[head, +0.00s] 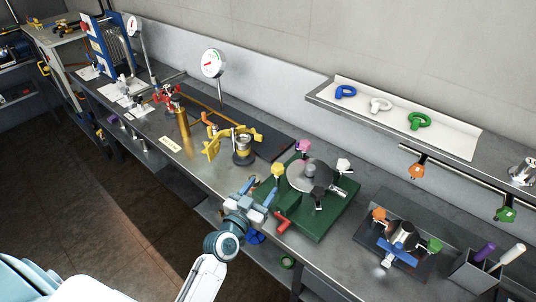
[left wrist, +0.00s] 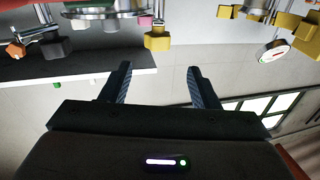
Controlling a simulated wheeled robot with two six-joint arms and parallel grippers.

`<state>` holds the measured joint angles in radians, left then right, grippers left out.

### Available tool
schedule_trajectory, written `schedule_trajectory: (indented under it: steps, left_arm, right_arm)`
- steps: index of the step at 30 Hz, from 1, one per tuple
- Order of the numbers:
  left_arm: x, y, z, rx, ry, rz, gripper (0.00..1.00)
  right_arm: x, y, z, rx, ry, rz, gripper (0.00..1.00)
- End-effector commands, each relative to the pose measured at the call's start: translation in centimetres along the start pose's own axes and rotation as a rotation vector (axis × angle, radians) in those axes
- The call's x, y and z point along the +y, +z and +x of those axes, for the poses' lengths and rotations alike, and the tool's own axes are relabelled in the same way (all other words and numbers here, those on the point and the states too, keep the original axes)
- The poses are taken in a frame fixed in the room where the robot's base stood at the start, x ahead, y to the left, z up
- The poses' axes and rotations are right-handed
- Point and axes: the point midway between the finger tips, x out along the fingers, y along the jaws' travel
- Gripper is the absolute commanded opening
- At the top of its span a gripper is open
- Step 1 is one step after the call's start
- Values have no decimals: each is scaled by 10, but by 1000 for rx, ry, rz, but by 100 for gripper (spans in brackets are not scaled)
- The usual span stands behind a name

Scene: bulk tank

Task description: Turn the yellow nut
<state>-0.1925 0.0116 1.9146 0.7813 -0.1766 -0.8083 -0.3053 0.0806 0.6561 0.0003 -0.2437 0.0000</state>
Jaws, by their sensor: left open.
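The yellow nut (head: 278,170) sits on a stud at the left edge of a round grey disc (head: 312,176) on a green base plate (head: 331,217). Pink (head: 304,146), white (head: 344,165) and black (head: 319,194) nuts stand around the same disc. My left gripper (head: 259,190) is open and empty, in front of and just left of the yellow nut, apart from it. In the left wrist view, which appears upside down, the yellow nut (left wrist: 157,41) shows beyond the gap between the open fingers (left wrist: 159,80). My right gripper is not in view.
A red handle (head: 283,221) juts from the green base's front. Yellow valve parts (head: 215,142) and a gauge (head: 213,64) stand to the left. A vise-like fixture (head: 400,237) and a tool bin (head: 475,273) stand to the right. A shelf (head: 450,143) hangs behind.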

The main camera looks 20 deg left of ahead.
Motion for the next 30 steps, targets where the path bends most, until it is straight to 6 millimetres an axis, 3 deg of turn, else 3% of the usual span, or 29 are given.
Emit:
schedule_trajectory:
  steps: [4, 8, 21, 30]
  left_arm:
    - [10, 2, 1, -25, 17, -55, 55]
    - [10, 2, 16, -24, 18, -56, 55]
    - [11, 5, 93, -23, 16, -51, 55]
    - [12, 6, 106, -24, 16, -49, 55]
  right_arm:
    - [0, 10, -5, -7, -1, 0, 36]
    - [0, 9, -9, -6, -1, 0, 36]
    - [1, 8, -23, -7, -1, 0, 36]
    - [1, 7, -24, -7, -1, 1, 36]
